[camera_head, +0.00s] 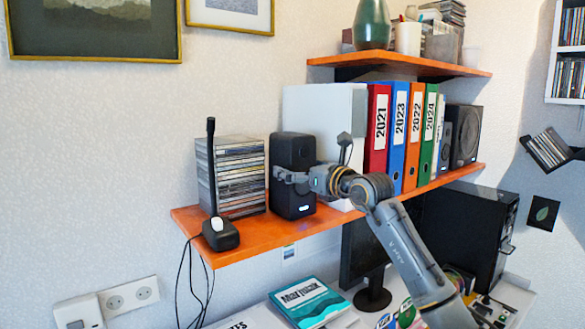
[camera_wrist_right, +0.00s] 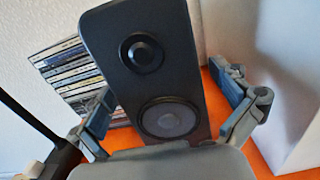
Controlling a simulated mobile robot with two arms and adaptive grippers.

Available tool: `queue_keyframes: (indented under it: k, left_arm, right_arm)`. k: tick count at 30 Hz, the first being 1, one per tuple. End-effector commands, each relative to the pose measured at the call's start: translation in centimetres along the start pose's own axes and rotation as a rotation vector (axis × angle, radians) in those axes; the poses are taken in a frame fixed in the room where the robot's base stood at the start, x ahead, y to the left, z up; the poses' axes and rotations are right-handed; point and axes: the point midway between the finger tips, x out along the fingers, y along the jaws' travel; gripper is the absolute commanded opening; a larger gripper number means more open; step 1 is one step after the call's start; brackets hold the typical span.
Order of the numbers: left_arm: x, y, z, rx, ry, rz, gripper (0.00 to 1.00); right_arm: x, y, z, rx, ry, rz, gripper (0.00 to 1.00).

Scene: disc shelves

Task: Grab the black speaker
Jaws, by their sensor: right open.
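The black speaker (camera_head: 293,176) stands upright on the orange shelf (camera_head: 252,236), between a stack of disc cases and a white box. My right gripper (camera_head: 292,177) is at its front in the head view. In the right wrist view the speaker (camera_wrist_right: 146,62) shows its two round cones between the spread fingers of my right gripper (camera_wrist_right: 172,108). One finger is on each side of it, and the gripper is open. Whether a finger touches the speaker I cannot tell. My left gripper is not in view.
Stacked disc cases (camera_head: 238,172) stand left of the speaker, with a black device with an antenna (camera_head: 220,233) in front. A white box (camera_head: 318,112) and several binders (camera_head: 377,130) stand to the right. An upper shelf (camera_head: 400,64) hangs above the binders.

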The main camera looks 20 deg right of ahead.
Motion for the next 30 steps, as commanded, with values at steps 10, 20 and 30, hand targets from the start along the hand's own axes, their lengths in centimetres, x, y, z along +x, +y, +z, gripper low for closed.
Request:
queue_keyframes:
  k: [10, 20, 30]
  left_arm:
    - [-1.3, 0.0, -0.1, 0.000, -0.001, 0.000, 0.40]
    - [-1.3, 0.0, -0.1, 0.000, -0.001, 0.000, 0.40]
    - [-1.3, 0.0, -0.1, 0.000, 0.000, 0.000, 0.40]
  right_arm:
    - [2.4, 0.0, 0.0, 0.000, 0.000, 0.000, 1.00]
    - [2.3, 0.0, 0.0, 0.001, -0.001, 0.000, 0.55]
    - [2.2, 0.0, 0.3, 0.000, -0.007, 0.000, 0.18]
